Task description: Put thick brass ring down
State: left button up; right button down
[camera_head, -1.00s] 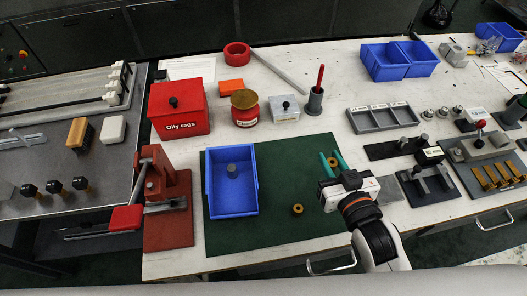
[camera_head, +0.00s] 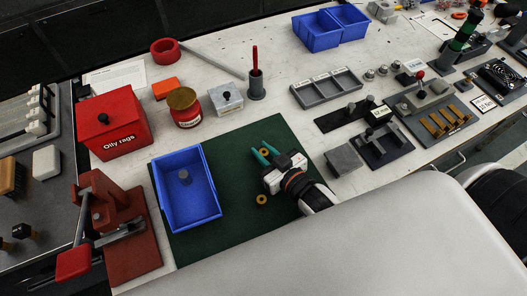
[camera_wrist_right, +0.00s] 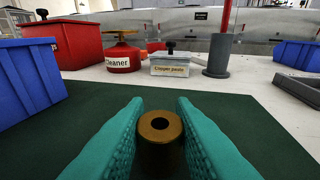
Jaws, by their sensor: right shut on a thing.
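A thick brass ring (camera_wrist_right: 160,127) with a dark central hole is between the teal fingers of my right gripper (camera_wrist_right: 160,135) in the right wrist view. In the head view my right gripper (camera_head: 265,153) is shut on this ring (camera_head: 264,152) over the right part of the green mat (camera_head: 240,143). I cannot tell whether the ring touches the mat. A second brass ring (camera_head: 261,199) lies on the mat, nearer the front edge and apart from the gripper. My left gripper is not in view.
A blue bin (camera_head: 208,213) with a grey piece inside stands on the mat's left. Behind are a red oily rags box (camera_head: 115,134), a cleaner pot (camera_head: 187,117), a copper paste box (camera_head: 226,97) and a grey holder (camera_head: 256,89). Bare mat lies between bin and gripper.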

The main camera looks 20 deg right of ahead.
jog(key=shift+f, duration=0.15)
jog(key=c, duration=1.2)
grip_release()
